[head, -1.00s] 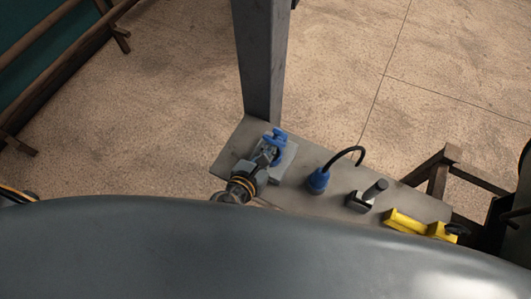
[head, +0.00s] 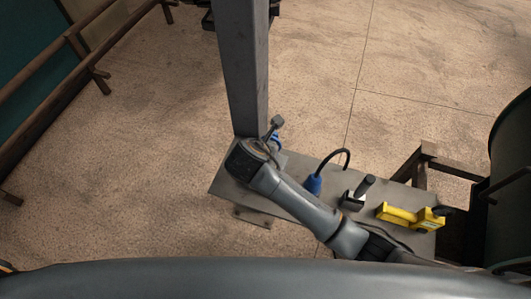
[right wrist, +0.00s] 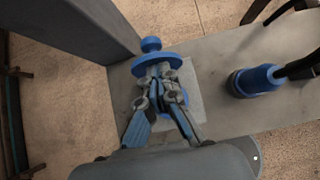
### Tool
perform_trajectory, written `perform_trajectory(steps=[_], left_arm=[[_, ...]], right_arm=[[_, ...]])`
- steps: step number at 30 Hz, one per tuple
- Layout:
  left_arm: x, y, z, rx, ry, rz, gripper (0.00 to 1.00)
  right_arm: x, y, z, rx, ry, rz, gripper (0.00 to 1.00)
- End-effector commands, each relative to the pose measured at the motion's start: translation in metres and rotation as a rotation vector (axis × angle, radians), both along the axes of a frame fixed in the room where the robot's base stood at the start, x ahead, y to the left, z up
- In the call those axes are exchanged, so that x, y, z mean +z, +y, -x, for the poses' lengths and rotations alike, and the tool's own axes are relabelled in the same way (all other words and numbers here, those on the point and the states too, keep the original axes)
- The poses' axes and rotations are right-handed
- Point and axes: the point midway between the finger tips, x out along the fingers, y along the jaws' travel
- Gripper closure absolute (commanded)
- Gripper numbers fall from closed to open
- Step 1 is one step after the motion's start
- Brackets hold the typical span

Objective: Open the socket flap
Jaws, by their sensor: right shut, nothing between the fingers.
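The socket's blue round flap with a knob (right wrist: 151,46) shows in the right wrist view, beyond my fingers. It sits on a pale square base (right wrist: 187,98) on the grey metal shelf. In the head view only a small blue part of the socket (head: 274,139) shows, the rest hidden behind my right arm. My right gripper (right wrist: 160,78) is shut and empty, with its fingertips close to the near side of the flap. I cannot tell whether they touch it, or how far the flap is open. My left gripper is not in view.
The shelf (head: 225,187) also holds a blue plug with a black cable (head: 312,185), a black-handled tool (head: 357,194) and a yellow device (head: 400,215). A dark barrel (head: 513,145) is at the right.

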Motion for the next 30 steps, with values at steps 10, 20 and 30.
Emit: perform_trajectory(steps=[10,20,30], left_arm=[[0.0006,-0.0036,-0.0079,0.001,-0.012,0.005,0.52],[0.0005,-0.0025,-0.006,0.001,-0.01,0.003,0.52],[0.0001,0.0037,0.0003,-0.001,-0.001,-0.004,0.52]], right_arm=[[0.0025,-0.0036,-0.0104,0.0,0.001,0.001,1.0],[0.003,-0.004,-0.0122,0.001,0.0,0.001,1.0],[0.0046,-0.0032,-0.011,0.001,0.0,0.0,1.0]])
